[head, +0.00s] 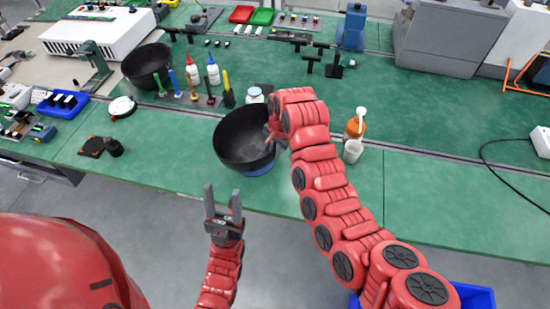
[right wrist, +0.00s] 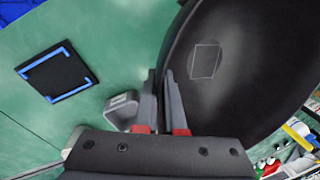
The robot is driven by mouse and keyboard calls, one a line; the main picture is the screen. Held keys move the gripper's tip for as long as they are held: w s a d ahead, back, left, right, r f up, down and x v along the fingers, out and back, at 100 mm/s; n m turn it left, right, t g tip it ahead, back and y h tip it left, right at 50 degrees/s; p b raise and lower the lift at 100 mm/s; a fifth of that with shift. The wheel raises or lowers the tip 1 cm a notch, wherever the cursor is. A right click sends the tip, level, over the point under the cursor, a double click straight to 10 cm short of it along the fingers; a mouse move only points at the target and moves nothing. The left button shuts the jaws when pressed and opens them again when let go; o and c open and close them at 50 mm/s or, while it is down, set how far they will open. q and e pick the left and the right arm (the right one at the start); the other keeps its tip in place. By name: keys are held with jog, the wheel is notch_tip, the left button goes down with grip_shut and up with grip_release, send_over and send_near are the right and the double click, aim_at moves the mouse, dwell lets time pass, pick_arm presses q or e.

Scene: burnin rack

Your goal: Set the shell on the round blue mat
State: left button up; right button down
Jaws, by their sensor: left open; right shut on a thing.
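The shell, a dark bowl-like piece (head: 232,150), is over the front middle of the bench. My right gripper (head: 271,134) is shut on its right rim, and in the right wrist view the fingers (right wrist: 161,82) pinch the wall of the shell (right wrist: 235,70). The round blue mat (head: 260,172) shows as a thin blue edge under the shell's front right; the rest is hidden. I cannot tell whether the shell touches the mat. My left gripper (head: 223,194) is open and empty, in front of the bench edge.
A second dark bowl (head: 147,64) stands at the back left. Coloured-handled tools (head: 194,91) and a white jar (head: 255,96) are behind the shell. An orange-and-white bottle (head: 353,130) stands to the right of my right arm. The green bench further right is mostly clear.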

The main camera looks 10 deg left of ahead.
jog(key=shift+w, duration=0.35)
notch_tip(320, 180, down, 3)
jog(key=shift+r+p, duration=0.1)
jog(key=shift+p, duration=1.1)
jog(key=shift+f, duration=0.45)
jog(key=c, duration=1.5)
grip_release()
jog(key=shift+f, duration=0.1)
jog(key=o, duration=0.5)
